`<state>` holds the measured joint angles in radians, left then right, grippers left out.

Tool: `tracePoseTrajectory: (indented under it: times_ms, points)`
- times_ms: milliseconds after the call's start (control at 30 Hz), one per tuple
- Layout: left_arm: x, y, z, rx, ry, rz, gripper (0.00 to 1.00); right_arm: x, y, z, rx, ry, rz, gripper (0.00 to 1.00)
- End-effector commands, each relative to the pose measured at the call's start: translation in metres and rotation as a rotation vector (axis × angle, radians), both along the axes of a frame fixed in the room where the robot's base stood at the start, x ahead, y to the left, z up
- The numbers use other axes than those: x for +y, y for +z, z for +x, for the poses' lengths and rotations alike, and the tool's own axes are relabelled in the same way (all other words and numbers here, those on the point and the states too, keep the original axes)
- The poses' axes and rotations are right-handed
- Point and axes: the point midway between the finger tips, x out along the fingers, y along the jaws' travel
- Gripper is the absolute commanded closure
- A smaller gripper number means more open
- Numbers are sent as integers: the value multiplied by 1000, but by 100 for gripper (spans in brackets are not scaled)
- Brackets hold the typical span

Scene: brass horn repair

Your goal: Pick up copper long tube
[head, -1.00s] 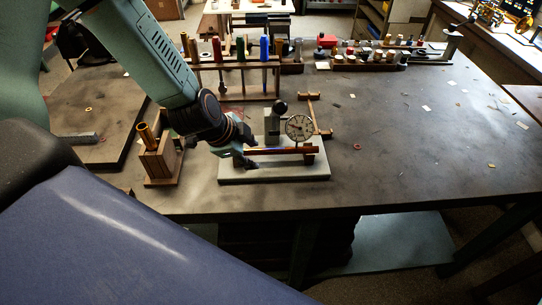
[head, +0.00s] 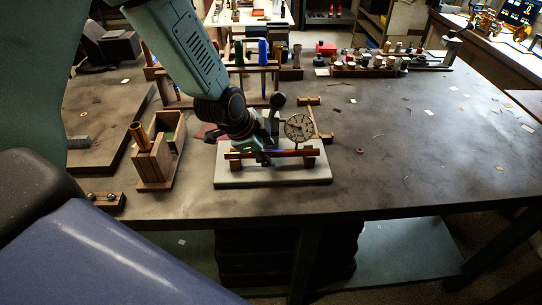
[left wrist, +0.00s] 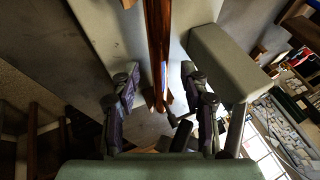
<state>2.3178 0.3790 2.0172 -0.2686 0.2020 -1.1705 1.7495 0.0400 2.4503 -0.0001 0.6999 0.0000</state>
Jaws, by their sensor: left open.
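The copper long tube (head: 296,152) lies level across two small wooden supports on a pale base plate (head: 300,177), with a blue-purple sheen along part of it. My left gripper (head: 262,158) is open at the tube, left of its middle, and hides a little of it. In the left wrist view the tube (left wrist: 157,45) runs up the picture between the two spread fingers of the gripper (left wrist: 160,95). I cannot tell whether a finger touches it. My right gripper is not in view.
A round dial (head: 298,128) stands just behind the tube. A wooden block (head: 153,160) with an upright brass tube is to the left. A rack (head: 240,70) with coloured handles stands behind my arm. The table's right side is mostly clear.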

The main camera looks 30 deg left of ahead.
Motion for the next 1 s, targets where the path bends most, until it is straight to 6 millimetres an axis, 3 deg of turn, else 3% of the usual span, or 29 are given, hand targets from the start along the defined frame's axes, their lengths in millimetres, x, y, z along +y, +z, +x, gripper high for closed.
tracePoseTrajectory:
  times_ms: [100,633,1000]
  points:
    - [0,1,0,0,1,-1,56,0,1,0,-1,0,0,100]
    - [0,0,-1,1,2,-2,100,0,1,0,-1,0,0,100]
    - [0,0,-1,1,1,-1,100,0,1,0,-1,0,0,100]
